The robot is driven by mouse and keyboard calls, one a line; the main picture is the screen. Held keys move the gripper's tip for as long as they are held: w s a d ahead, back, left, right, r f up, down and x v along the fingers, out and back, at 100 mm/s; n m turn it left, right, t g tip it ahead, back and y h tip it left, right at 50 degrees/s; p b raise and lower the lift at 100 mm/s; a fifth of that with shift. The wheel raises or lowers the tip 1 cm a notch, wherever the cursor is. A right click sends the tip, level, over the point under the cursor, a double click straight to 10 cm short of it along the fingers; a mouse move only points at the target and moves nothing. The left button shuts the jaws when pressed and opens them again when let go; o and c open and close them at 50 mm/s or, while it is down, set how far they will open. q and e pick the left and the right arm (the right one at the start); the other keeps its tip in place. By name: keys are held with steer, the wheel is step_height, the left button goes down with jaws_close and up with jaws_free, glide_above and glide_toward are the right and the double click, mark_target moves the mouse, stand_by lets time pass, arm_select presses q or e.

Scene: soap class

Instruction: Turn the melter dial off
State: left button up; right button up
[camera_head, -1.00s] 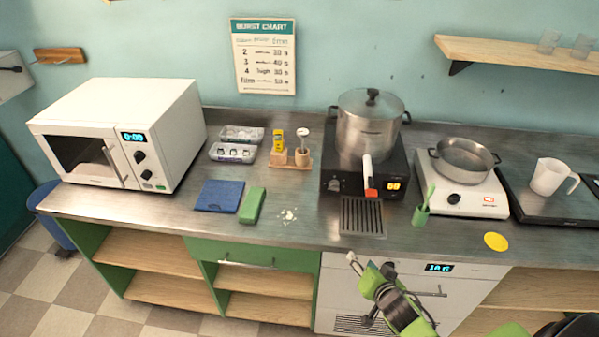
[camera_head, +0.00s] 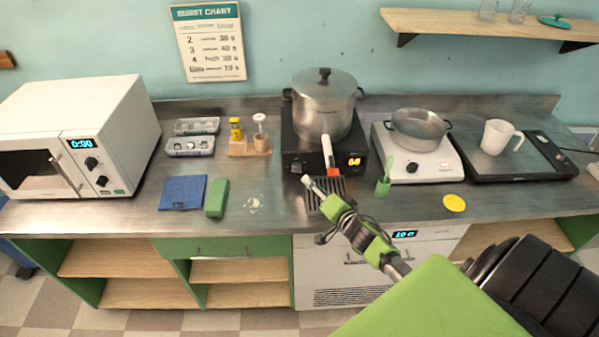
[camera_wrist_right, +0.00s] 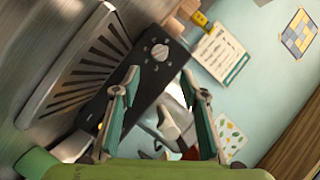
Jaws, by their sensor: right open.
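The melter is a black base (camera_head: 286,137) under a steel pot (camera_head: 324,108), with a lit orange display (camera_head: 354,162). Its dial (camera_head: 296,168) is on the left of the front panel. In the right wrist view the dial (camera_wrist_right: 160,52) is a round grey knob on the black panel, just beyond the fingertips and between their lines. My right gripper (camera_head: 308,183) is in front of the melter, close to the dial. In its wrist view its two fingers (camera_wrist_right: 160,75) are spread and hold nothing. I cannot tell whether a fingertip touches the dial. My left gripper is not in view.
A slotted drip grate (camera_head: 328,194) lies before the melter, and a white-handled spout with a red tip (camera_head: 328,155) juts out right of the dial. A green block (camera_head: 217,198) lies left.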

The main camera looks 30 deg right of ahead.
mark_target(298, 171)
steer(key=x, duration=1)
steer(key=shift+w+b, duration=0.1)
steer(key=shift+b, duration=0.3)
steer(key=c, duration=1.1)
